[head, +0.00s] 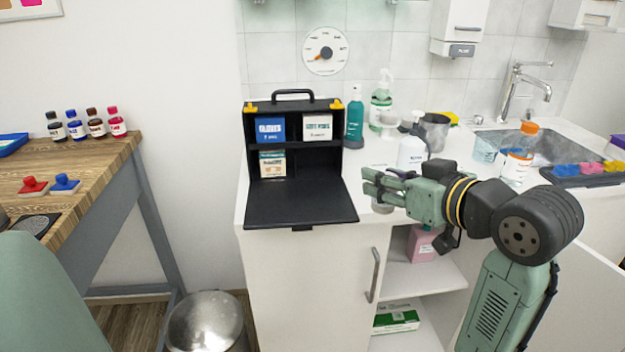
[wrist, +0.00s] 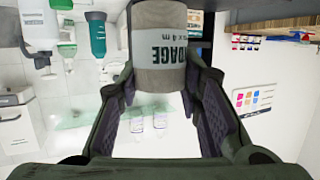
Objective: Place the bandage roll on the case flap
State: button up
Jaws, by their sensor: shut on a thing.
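The black case (head: 293,125) stands open on the white counter. Its flap (head: 300,205) lies flat in front, bare, with its front edge near the counter's edge. My gripper (head: 374,190) is to the right of the flap, a little above the counter. It is shut on the bandage roll (wrist: 160,48), a grey-beige cylinder with dark lettering between the fingers in the wrist view. In the head view only a small part of the roll (head: 382,208) shows below the fingers.
Inside the case are a blue box (head: 271,130), a white box (head: 317,127) and a lower box (head: 272,164). A teal bottle (head: 354,117) and a white pump bottle (head: 411,150) stand right of the case. The sink (head: 540,150) is farther right.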

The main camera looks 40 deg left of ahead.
jog(key=a, duration=0.4)
jog(key=a+p, duration=0.1)
jog(key=a, duration=0.3)
jog(key=a+f+p, duration=0.1)
jog(key=a, duration=0.4)
jog(key=shift+w+f, duration=0.1)
jog(key=shift+w, duration=0.05)
jog(key=shift+f+p, duration=0.3)
jog(key=shift+f, duration=1.5)
jog(key=shift+f, duration=0.2)
jog(key=o, duration=0.9)
jog(key=shift+r, duration=0.1)
jog(key=shift+o, duration=0.2)
